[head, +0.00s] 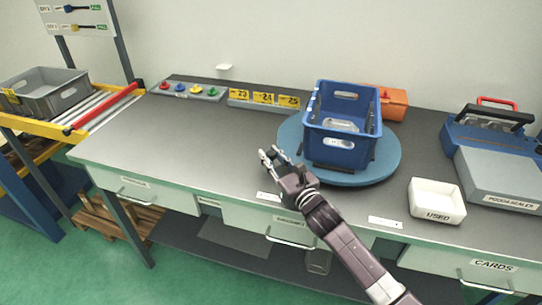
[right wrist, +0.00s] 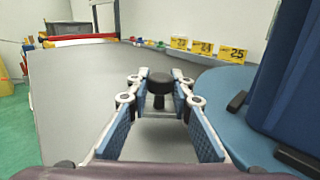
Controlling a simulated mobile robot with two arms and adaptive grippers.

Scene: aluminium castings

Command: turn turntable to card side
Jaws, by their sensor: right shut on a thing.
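The round blue turntable (head: 386,160) lies on the grey bench and bears a blue crate (head: 342,152) with clear or pale parts inside. Both also show at the right of the right wrist view, the turntable (right wrist: 222,92) and the crate (right wrist: 293,90). My right gripper (head: 271,155) is at the turntable's left front edge. In the right wrist view my right gripper (right wrist: 160,92) is closed around a black knob (right wrist: 160,84) between its fingers. How the knob joins the turntable is hidden. My left gripper is out of view.
A white bin marked USED (head: 437,212) stands front right, with a blue and grey case (head: 495,170) beyond it. An orange box (head: 394,104) sits behind the crate. Yellow number signs (head: 264,99) and coloured buttons (head: 190,90) line the back. The bench's left part is clear.

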